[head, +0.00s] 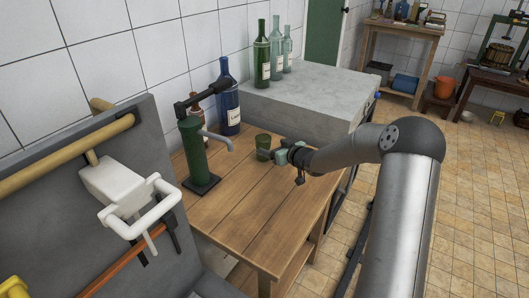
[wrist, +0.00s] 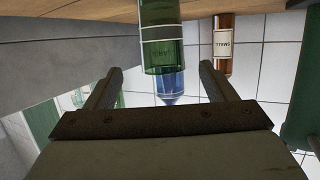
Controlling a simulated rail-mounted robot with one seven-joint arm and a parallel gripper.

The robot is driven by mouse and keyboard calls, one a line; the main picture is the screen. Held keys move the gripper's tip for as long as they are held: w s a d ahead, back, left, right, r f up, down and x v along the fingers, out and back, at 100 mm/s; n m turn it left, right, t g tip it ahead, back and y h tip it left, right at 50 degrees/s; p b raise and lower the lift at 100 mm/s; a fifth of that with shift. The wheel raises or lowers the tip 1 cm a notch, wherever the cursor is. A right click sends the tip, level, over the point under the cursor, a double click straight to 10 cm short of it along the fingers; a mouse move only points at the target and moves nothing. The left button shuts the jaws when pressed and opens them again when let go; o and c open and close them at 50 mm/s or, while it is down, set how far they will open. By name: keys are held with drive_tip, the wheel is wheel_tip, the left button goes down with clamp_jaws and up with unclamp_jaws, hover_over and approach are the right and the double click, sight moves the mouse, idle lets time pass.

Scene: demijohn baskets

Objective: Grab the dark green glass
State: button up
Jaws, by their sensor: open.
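The dark green glass (head: 263,142) stands upright on the wooden table (head: 240,215), near the grey block. My gripper (head: 276,156) is open just to the right of it in the head view, at about its height. In the wrist view, which is upside down, the glass (wrist: 161,30) is centred just past my gripper's two spread fingers (wrist: 161,72). A blue bottle (wrist: 170,88) lines up behind it, and a label shows through the glass. I see no finger touching the glass.
The green hand pump (head: 195,150) stands left of the glass. The blue bottle (head: 229,108) and a brown bottle (head: 197,118) stand behind. The grey stone block (head: 315,92) carries several glass bottles. The table's front is clear.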

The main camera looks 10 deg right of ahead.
drive_tip(key=x, duration=0.9)
drive_tip(key=shift+w+a+f, duration=0.1)
drive_tip(key=shift+a+f, duration=0.05)
drive_tip(key=c, duration=1.1)
drive_tip(key=shift+c, duration=0.2)
